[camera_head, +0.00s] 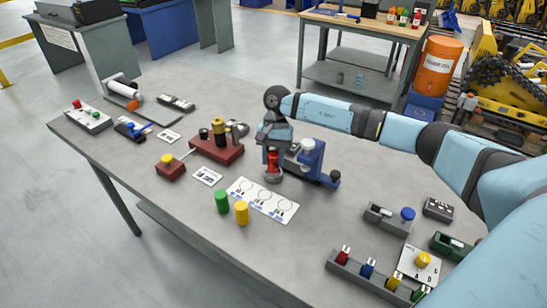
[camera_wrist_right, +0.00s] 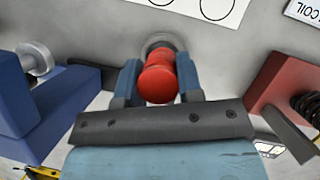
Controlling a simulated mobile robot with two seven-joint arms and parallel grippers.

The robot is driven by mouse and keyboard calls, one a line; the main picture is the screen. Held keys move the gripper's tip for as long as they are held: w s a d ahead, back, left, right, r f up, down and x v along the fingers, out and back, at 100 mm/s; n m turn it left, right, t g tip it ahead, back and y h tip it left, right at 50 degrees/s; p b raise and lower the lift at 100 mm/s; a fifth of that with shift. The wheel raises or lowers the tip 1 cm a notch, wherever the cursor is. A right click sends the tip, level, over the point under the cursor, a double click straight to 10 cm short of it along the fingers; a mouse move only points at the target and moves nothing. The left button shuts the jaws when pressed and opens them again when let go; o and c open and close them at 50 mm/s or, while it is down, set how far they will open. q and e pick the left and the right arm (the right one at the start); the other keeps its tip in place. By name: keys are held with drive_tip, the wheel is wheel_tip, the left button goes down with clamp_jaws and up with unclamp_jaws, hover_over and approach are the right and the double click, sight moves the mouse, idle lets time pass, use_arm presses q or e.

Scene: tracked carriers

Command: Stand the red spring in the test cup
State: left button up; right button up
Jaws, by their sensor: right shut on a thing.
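The red spring (camera_head: 272,160) is upright between the fingers of my right gripper (camera_head: 272,150), which is shut on it. In the wrist view the red spring (camera_wrist_right: 157,82) sits between the two blue-grey fingers (camera_wrist_right: 160,85). A round grey cup (camera_head: 273,176), which I take for the test cup, is directly at the spring's lower end. Its rim shows past the spring in the wrist view (camera_wrist_right: 160,42). I cannot tell whether the spring's foot touches the cup's floor. My left gripper is not in view.
A blue stand (camera_head: 310,160) is close to the right of the gripper. A dark red block with coils (camera_head: 217,148) is to the left. A white card with circles (camera_head: 263,199), a green cylinder (camera_head: 222,202) and a yellow cylinder (camera_head: 241,212) are in front. The table's centre right is clear.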

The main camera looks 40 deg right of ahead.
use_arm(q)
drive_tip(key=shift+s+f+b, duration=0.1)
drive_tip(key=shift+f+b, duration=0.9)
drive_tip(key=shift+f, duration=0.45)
use_arm(e)
drive_tip(key=shift+f, duration=1)
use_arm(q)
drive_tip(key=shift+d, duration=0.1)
use_arm(e)
drive_tip(key=o, duration=1.5)
use_arm(q)
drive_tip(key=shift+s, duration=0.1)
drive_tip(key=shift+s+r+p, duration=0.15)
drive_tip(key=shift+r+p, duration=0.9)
drive_tip(key=shift+p, duration=0.15)
use_arm(e)
drive_tip(key=shift+r, duration=3.65)
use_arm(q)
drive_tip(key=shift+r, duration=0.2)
